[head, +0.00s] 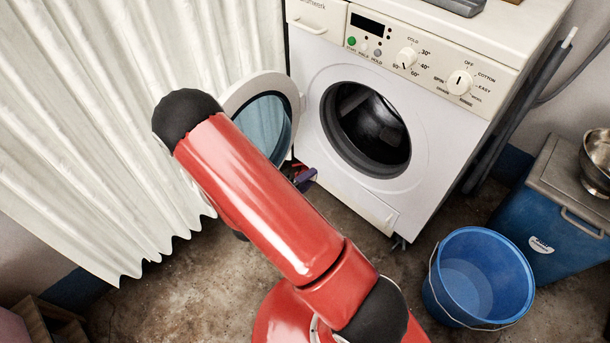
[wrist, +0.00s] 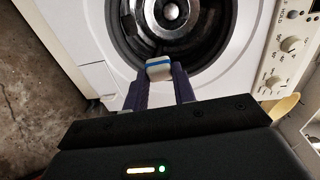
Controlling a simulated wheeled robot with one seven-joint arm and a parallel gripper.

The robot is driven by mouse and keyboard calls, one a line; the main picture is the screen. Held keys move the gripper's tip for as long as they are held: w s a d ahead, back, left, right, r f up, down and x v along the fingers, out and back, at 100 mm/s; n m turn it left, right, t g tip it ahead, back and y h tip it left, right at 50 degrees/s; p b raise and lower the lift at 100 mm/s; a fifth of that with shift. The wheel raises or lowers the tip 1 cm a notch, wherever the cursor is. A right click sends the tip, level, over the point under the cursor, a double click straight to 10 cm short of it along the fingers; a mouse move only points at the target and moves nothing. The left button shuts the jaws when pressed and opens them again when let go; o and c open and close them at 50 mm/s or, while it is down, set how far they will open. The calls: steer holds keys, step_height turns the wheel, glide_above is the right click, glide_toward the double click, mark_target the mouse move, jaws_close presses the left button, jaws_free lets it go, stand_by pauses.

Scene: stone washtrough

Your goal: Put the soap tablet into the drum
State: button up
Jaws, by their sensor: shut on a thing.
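In the wrist view my gripper (wrist: 163,80) is shut on the soap tablet (wrist: 159,70), a small pale block with a blue band. The tablet is at the fingertips, in front of the lower rim of the washing machine's opening. The drum (wrist: 170,17) shows as a dark opening with shiny metal inside. In the head view the drum (head: 368,125) is open, and the round door (head: 266,120) is swung out to the left. My red arm hides most of my gripper there; a purple part of it (head: 304,176) shows beside the door's lower edge. The tablet is hidden in that view.
The white washing machine (head: 330,82) has knobs on its front panel. A blue bucket (head: 480,275) stands on the floor at the right, near a blue cooler box (head: 555,215) with a metal bowl (head: 597,160). A pale curtain (head: 90,110) hangs at the left.

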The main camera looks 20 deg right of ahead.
steer(key=f+b+x, duration=0.1)
steer(key=b+x, duration=0.8)
steer(key=x, duration=3.5)
steer(key=shift+w+f+b, duration=0.2)
steer(key=shift+w+b, duration=0.1)
steer(key=o, duration=1)
steer(key=shift+a, duration=0.1)
